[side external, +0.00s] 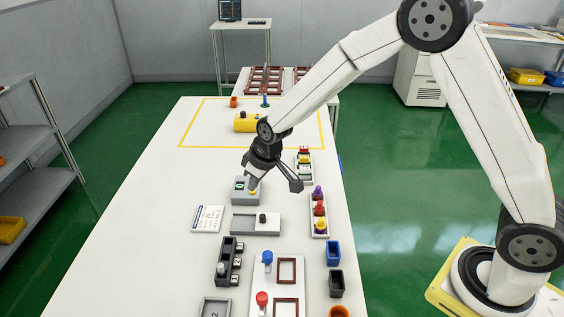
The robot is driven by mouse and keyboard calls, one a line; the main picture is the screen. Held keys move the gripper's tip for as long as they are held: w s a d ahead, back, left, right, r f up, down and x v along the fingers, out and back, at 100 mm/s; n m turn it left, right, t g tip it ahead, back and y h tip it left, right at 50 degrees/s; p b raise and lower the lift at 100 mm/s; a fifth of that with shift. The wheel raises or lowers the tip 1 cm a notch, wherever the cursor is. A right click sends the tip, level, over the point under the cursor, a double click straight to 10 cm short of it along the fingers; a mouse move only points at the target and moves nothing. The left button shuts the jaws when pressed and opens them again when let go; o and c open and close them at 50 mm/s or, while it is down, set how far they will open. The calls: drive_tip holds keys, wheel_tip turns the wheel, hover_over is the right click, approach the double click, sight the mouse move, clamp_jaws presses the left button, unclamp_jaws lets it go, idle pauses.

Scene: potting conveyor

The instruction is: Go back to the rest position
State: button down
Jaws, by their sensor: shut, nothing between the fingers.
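My gripper (253,188) hangs over the middle of the white table (140,220), pointing down. Its fingers are shut and hold nothing. The tips are just above or touching the grey button box (245,198), which has a green-marked button on its left and yellow at its right; I cannot tell whether they touch. My wrist hides part of the table behind it. No marker for a rest position shows.
A yellow object (246,122) lies in the taped area behind my wrist. A tray of purple, red and yellow pieces (319,224) is to the right. A grey slider box (256,224), a card (207,219) and a white board (263,277) are in front. The table's left side is clear.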

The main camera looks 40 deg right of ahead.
drive_tip(key=shift+s+r, duration=0.1)
drive_tip(key=shift+r, duration=0.15)
drive_tip(key=s+d+r+m, duration=0.1)
drive_tip(key=s+d, duration=0.2)
drive_tip(key=s, duration=0.4)
drive_tip(key=s+d+r+m, duration=0.1)
drive_tip(key=s+d, duration=0.2)
drive_tip(key=s, duration=0.4)
drive_tip(key=s+d+r+m+g+h, duration=0.1)
drive_tip(key=s+d, duration=0.2)
drive_tip(key=s, duration=0.4)
drive_tip(key=shift+s+d+r+m, duration=0.25)
drive_tip(key=shift+s+d+m, duration=0.05)
drive_tip(key=shift+s+d, duration=0.1)
